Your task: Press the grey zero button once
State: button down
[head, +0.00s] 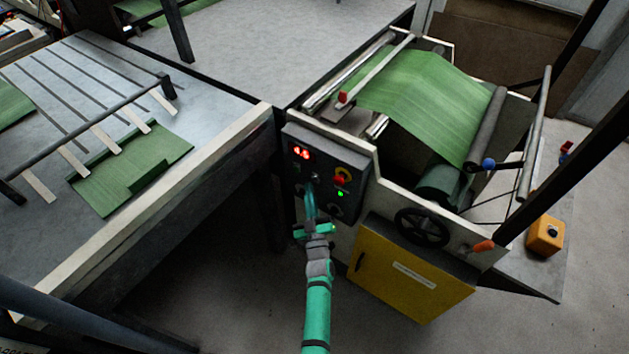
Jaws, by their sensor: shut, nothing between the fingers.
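A dark control panel (352,160) is on the near end of the machine, in the middle of the head view. It has a lit red number display (301,153), a red and yellow knob (342,176) and a small green light (340,194). My gripper (312,188) is at the end of the teal arm, shut and empty. Its tips are in front of the panel, below the display and left of the knob. I cannot clearly pick out the grey zero button; small controls lie around and behind the tips. I cannot tell whether the tips touch the panel.
Green sheet material (430,95) runs over the machine's rollers. A black handwheel (422,228) and a yellow cabinet door (405,275) are right of my arm. A metal table (225,105) with a green sack piece (130,170) stands at left. Dark posts cross the right side.

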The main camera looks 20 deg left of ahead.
jog(key=shift+w, duration=0.2)
jog(key=shift+w+d, duration=0.1)
jog(key=shift+w, duration=0.15)
jog(key=shift+w+d, duration=0.15)
jog(key=shift+w, duration=0.25)
dwell(0.9)
jog(key=shift+s, duration=0.1)
jog(key=shift+s+a, duration=0.3)
jog(key=shift+s, duration=0.45)
jog(key=s, duration=0.1)
jog(key=s+a, duration=0.1)
jog(key=s, duration=0.2)
jog(key=shift+s+a, duration=0.35)
dwell(0.9)
